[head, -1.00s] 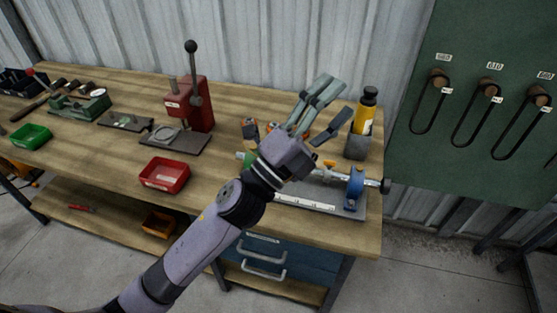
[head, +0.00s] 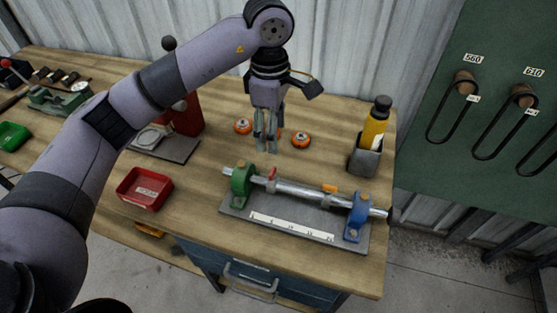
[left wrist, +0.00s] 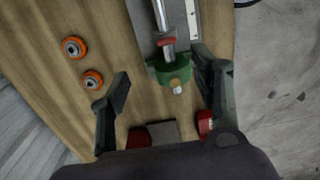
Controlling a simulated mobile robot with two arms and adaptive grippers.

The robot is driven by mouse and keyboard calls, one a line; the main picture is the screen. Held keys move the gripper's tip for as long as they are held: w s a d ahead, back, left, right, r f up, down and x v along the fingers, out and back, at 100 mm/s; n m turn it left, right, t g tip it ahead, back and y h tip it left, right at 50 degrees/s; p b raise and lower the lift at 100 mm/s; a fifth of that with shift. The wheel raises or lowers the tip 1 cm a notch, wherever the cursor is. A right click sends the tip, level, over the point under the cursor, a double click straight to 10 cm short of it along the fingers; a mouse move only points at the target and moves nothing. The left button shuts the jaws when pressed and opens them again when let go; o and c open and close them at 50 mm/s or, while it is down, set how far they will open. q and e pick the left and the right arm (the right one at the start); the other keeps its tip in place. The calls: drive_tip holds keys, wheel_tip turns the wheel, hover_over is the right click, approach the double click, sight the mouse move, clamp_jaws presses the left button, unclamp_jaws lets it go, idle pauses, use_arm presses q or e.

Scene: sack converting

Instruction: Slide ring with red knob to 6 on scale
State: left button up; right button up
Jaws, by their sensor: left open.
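A rod (head: 298,189) runs between a green support (head: 242,183) and a blue support (head: 357,217) on a grey base. The ring with the red knob (head: 271,174) sits on the rod close to the green support. It also shows in the left wrist view (left wrist: 166,41). A second ring has an orange knob (head: 330,188) nearer the blue support. The white scale (head: 292,227) lies along the base front; its figures are too small to read surely. My left gripper (head: 267,146) points down, open and empty, above the bench near the green end. My right gripper is not in view.
Two orange wheels (head: 301,139) lie behind the fixture. A yellow bottle (head: 374,128) stands in a grey holder at the back right. A red tray (head: 145,188) lies to the left, with a red press (head: 187,115) behind it.

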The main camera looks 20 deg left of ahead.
use_arm(q)
drive_tip(key=p, duration=0.3)
hover_over(271, 179)
drive_tip(key=w, duration=0.1)
drive_tip(key=f, duration=0.6)
drive_tip(key=shift+w+a+f, duration=0.2)
drive_tip(key=shift+a+f, duration=0.15)
drive_tip(key=shift+f, duration=0.05)
wheel_tip(271, 179, down, 7)
drive_tip(key=shift+r+p, duration=0.15)
drive_tip(key=shift+p, duration=0.55)
wheel_tip(271, 179, down, 2)
drive_tip(key=shift+w+f, duration=0.1)
drive_tip(key=shift+f, duration=0.4)
drive_tip(key=c, duration=0.7)
clamp_jaws()
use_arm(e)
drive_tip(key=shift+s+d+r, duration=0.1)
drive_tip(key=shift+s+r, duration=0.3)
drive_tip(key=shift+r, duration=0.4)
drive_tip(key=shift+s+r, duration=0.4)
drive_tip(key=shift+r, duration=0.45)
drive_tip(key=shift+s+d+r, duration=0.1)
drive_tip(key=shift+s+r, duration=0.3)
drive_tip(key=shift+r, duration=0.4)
